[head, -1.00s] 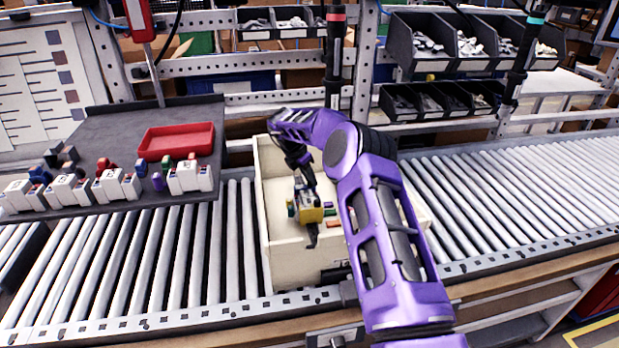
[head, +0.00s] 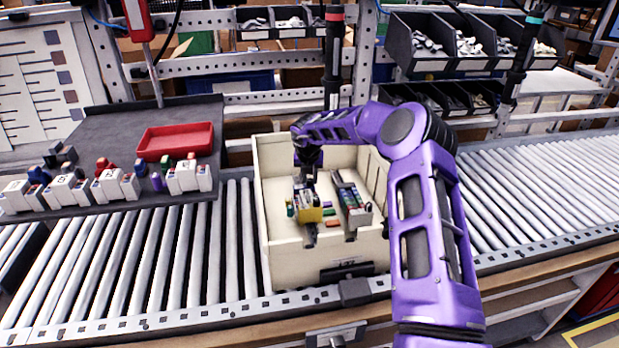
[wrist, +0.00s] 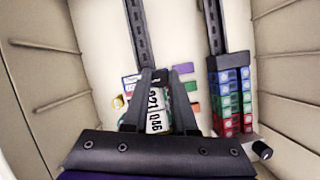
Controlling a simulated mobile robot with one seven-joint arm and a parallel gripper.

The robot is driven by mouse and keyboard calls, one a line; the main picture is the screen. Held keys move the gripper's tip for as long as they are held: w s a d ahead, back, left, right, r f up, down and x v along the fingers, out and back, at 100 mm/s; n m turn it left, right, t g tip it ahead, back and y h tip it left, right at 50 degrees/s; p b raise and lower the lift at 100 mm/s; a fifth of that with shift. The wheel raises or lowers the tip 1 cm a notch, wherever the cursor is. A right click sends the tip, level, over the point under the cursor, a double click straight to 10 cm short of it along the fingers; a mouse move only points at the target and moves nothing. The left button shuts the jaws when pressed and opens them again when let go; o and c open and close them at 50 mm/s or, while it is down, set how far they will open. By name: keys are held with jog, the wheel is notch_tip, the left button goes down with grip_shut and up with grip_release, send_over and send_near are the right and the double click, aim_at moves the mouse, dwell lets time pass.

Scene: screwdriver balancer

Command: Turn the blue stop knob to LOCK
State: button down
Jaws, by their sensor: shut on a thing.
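I cannot make out a blue stop knob in either view. My gripper (head: 308,176) reaches down into the cream bin (head: 290,258). In the wrist view its two dark fingers (wrist: 154,82) are closed around a white-labelled block (wrist: 155,122) with black numbers, on a dark rail (wrist: 138,38). The fingers partly hide this block. A second rail (wrist: 214,45) to the right carries red, blue and green modules (wrist: 232,100). A small black round part (wrist: 262,150) sits by its near end.
The bin stands on the roller conveyor (head: 130,250), its walls close around my gripper. A dark block (head: 355,291) is at the conveyor's front edge. A red tray (head: 176,141) and several white modules (head: 120,186) are on the grey shelf at left. Rollers at right are clear.

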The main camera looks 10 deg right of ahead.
jog(key=shift+n+y, duration=0.4)
jog(key=shift+n, duration=0.7)
jog(key=c, duration=0.7)
grip_release()
jog(key=v, duration=1.7)
jog(key=shift+s+d+r, duration=0.1)
jog(key=shift+s+r, duration=0.05)
jog(key=shift+s, duration=0.05)
